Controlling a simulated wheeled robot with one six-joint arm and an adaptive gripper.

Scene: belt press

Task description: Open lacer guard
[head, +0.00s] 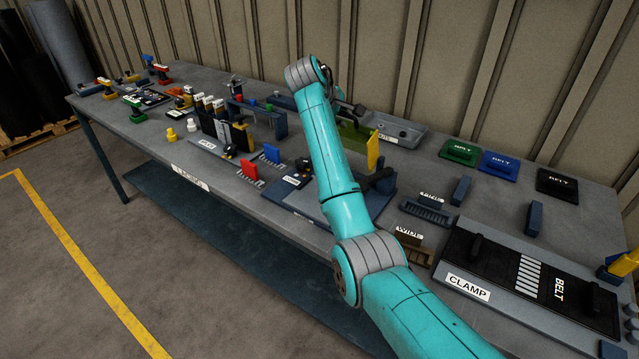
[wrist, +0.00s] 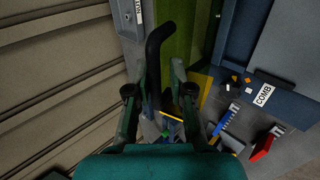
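The lacer guard is a green panel (wrist: 193,38) with a yellow edge (wrist: 206,90) in the wrist view. In the head view, its green part (head: 354,134) and upright yellow plate (head: 373,150) show just right of my arm. A bent black handle (wrist: 154,65) stands beside the green panel. My gripper (wrist: 158,72) is open, with one finger on each side of the handle in this view; I cannot tell whether either finger touches it. In the head view the gripper is mostly hidden behind the arm and guard.
A grey tray (head: 408,133) lies behind the guard. The COMB block (wrist: 264,95) and red and blue combs are near the lacer. The clamp (head: 468,286) with the belt is at the right front. The ribbed wall (wrist: 55,80) is close behind the bench.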

